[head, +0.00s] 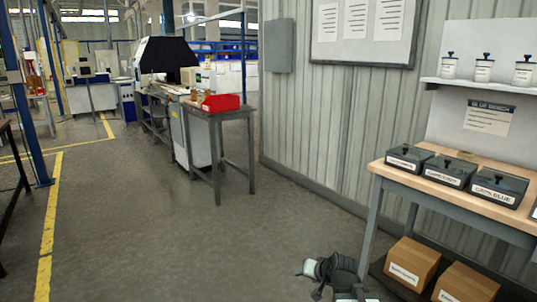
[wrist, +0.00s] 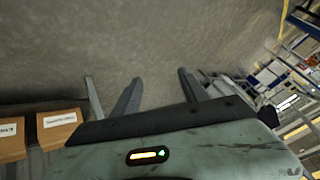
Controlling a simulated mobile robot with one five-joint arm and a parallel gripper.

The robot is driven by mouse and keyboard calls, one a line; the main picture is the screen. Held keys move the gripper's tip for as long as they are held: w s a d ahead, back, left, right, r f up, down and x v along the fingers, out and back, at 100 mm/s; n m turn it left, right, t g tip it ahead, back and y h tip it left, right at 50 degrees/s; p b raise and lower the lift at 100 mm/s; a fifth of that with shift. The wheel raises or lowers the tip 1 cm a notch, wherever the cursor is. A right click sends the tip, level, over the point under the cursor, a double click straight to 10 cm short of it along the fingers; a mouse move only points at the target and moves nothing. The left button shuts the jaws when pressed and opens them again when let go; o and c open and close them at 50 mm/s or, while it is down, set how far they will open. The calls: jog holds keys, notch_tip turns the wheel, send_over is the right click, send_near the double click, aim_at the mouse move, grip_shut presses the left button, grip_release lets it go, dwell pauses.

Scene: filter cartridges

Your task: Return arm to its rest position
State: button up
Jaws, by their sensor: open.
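My gripper (head: 306,284) shows low in the head view, at the front end of my arm, left of the workbench. In the wrist view my gripper (wrist: 159,80) has two dark fingers standing apart, with only grey floor seen between them. It is open and holds nothing. My arm looks folded low at the bottom edge of the head view, and its lower part is cut off by the frame.
The workbench (head: 456,187) at right bears several dark labelled boxes. A red bin (head: 220,102) stands on a farther table. The floor (head: 160,240) at left is clear.

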jog(key=s+d+f+n+g+h, duration=0.1)
jog(key=s+d+f+g+h, duration=0.2)
jog(key=s, duration=0.4)
jog(key=s+f+n+g, duration=0.2)
jog(key=s+f+g, duration=0.15)
jog(key=s, duration=0.35)
notch_tip(320, 180, up, 32)
jog(key=g+p, duration=0.1)
jog(key=p, duration=3)
jog(key=shift+s+f, duration=0.25)
jog(key=shift+s, duration=0.1)
jog(key=shift+a, duration=0.1)
